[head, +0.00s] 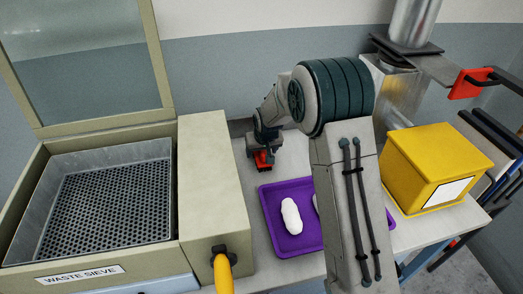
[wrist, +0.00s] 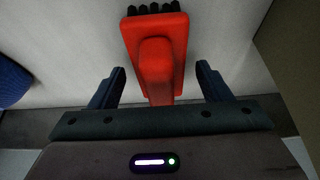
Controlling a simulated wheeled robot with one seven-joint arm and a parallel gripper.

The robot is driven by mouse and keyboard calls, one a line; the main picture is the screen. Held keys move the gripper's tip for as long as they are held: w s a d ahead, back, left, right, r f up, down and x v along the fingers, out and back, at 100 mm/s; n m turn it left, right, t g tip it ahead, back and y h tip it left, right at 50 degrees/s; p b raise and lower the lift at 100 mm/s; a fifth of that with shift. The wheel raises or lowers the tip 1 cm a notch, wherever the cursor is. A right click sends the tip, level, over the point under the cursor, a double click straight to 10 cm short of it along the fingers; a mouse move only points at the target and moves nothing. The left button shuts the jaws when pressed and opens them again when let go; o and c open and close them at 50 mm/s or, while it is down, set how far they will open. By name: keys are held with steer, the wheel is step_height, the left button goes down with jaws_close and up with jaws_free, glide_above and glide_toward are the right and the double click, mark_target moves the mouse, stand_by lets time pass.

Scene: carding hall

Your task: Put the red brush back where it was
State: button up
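The red brush (head: 263,161) shows at the back of the table in the head view, just below my gripper (head: 263,146). In the wrist view the red brush (wrist: 156,58) has a rounded handle and black bristles along its far edge. It lies against a pale surface. My gripper (wrist: 160,88) is open, with one finger on each side of the brush handle. A gap shows between each finger and the handle. The lower end of the handle is hidden behind the gripper body.
The waste sieve (head: 110,205) stands left, its lid up, beside a beige housing (head: 213,190) with a yellow handle (head: 222,272). A purple tray (head: 275,198) holds white rolls, partly behind my arm. A yellow box (head: 435,165) stands right. A blue object (wrist: 12,82) edges the wrist view.

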steer(key=shift+r, duration=0.4)
steer(key=s+d+r+b, duration=0.1)
steer(key=s+d+r, duration=0.2)
steer(key=s+r, duration=0.3)
steer(key=s+d+r, duration=0.4)
steer(key=r, duration=0.5)
steer(key=s+d+m, duration=0.1)
steer(key=s+d, duration=0.2)
steer(key=s, duration=0.5)
steer(key=s+d+m, duration=0.1)
steer(key=s+d, duration=0.3)
steer(key=s, duration=0.4)
steer(key=s+d+r+m+g+h, duration=0.1)
steer(key=s+d, duration=0.3)
steer(key=s, duration=0.4)
steer(key=shift+s, duration=0.3)
